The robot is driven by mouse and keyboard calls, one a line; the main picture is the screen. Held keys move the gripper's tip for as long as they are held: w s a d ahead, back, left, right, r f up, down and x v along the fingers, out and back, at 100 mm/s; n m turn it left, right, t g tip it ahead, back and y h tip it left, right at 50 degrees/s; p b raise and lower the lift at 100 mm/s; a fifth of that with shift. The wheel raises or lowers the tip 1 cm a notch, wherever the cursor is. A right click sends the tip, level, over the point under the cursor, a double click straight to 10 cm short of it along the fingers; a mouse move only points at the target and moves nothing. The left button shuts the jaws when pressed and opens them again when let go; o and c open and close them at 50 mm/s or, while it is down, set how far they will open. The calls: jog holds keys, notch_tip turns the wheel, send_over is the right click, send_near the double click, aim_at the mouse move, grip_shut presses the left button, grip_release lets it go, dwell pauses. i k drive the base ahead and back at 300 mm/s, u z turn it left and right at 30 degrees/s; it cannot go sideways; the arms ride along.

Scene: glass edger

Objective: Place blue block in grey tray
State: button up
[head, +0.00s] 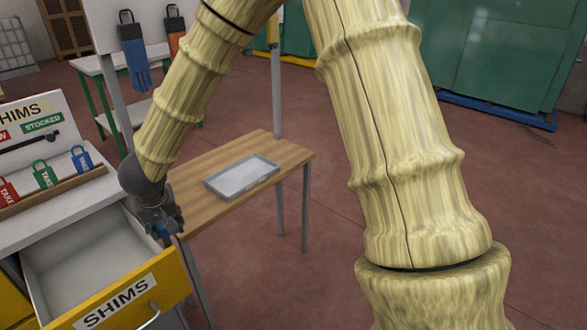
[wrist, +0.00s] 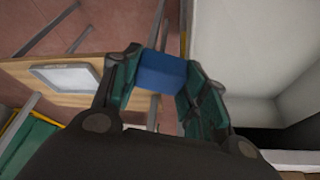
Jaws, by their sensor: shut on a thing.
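The blue block (wrist: 162,71) is held between the two fingers of my gripper (wrist: 160,88) in the wrist view. In the head view my gripper (head: 163,226) is above the right edge of the open drawer, left of the wooden table; only a small bit of the blue block (head: 161,228) shows there. The grey tray (head: 242,177) lies flat on the table, to the right of my gripper and apart from it. Its visible inside looks empty. The tray also shows at the left in the wrist view (wrist: 68,77).
The open drawer (head: 85,262) with a yellow SHIMS front (head: 125,300) juts out at lower left and looks empty. The wooden table (head: 286,155) has bare top around the tray. A cabinet top with coloured tags (head: 45,175) stands at left. A post rises behind the table.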

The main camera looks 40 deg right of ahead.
aim_at(248, 174)
jog(key=z, duration=1.05)
jog(key=i, duration=1.05)
jog(key=u, duration=1.05)
